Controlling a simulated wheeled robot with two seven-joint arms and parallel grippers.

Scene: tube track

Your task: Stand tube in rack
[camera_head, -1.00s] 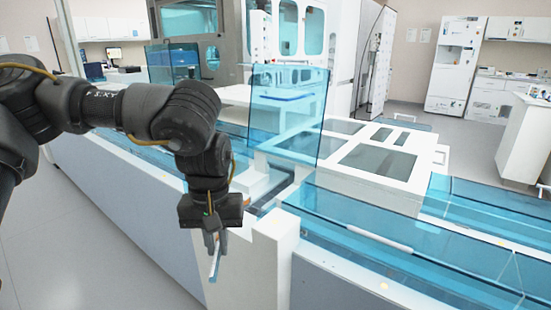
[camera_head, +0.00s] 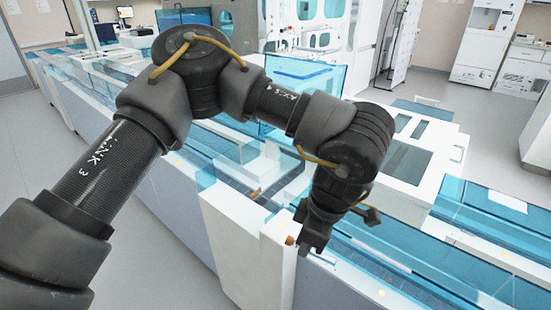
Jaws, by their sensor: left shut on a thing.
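My left gripper (camera_head: 304,248) hangs down over the track just right of the white post, its fingers close together. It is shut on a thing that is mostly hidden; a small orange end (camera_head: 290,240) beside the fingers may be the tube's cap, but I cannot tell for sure. Another small orange piece (camera_head: 255,194) shows in the white channel behind the post. I cannot make out a rack clearly; the gripper and wrist cover part of the track. My right gripper is out of view.
The white post (camera_head: 250,250) stands at the front edge of the track. Blue see-through covers (camera_head: 480,245) line the track to the right. A tall blue panel (camera_head: 305,85) stands behind. A white machine top (camera_head: 408,158) lies beyond my wrist.

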